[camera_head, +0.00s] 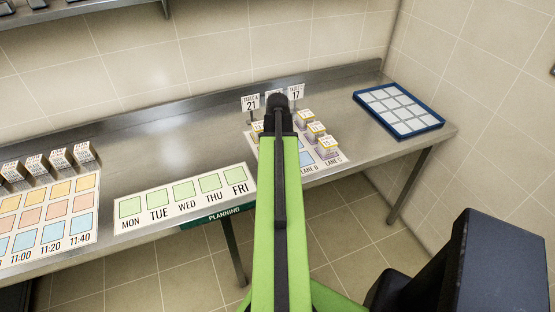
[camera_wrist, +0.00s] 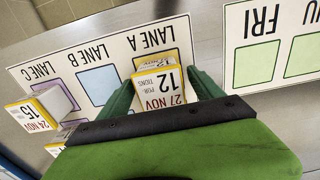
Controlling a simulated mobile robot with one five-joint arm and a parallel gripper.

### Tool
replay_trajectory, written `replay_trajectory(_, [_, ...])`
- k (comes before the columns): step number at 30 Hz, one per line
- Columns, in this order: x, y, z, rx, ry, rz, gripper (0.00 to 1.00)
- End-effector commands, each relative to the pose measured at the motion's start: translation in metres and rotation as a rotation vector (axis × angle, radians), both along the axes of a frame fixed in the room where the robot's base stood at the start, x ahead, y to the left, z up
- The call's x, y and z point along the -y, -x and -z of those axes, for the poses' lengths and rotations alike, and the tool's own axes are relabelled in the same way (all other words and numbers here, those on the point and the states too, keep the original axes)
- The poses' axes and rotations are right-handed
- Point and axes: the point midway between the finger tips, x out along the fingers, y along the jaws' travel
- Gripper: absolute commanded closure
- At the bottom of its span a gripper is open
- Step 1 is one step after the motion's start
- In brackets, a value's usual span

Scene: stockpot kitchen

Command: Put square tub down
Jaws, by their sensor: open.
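In the head view my arm covers the gripper and most of lane A. The lane board (camera_head: 330,160) lies there on the steel counter.
Lane C holds several tubs (camera_head: 316,128). A blue square (camera_wrist: 98,86) in lane B is bare. Table signs (camera_head: 251,103) stand behind the board. A blue-rimmed tray (camera_head: 399,110) lies right, a weekday planning board (camera_head: 185,198) left.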

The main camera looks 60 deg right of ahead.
Motion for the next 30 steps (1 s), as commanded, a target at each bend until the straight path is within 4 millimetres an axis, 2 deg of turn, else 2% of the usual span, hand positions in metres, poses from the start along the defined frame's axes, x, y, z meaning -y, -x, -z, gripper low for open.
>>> replay_trajectory(5, [0.000,0.000,-0.017,0.000,0.000,0.000,0.24])
replay_trajectory(8, [0.000,0.000,-0.034,0.000,0.000,0.000,0.24])
replay_trajectory(15, [0.000,0.000,-0.090,0.000,0.000,0.001,0.24])
replay_trajectory(19, [0.000,0.000,-0.115,0.000,0.000,0.001,0.24])
replay_trajectory(23, [0.000,0.000,-0.125,0.000,0.000,0.001,0.24])
replay_trajectory(30, [0.000,0.000,-0.122,0.000,0.000,0.001,0.24])
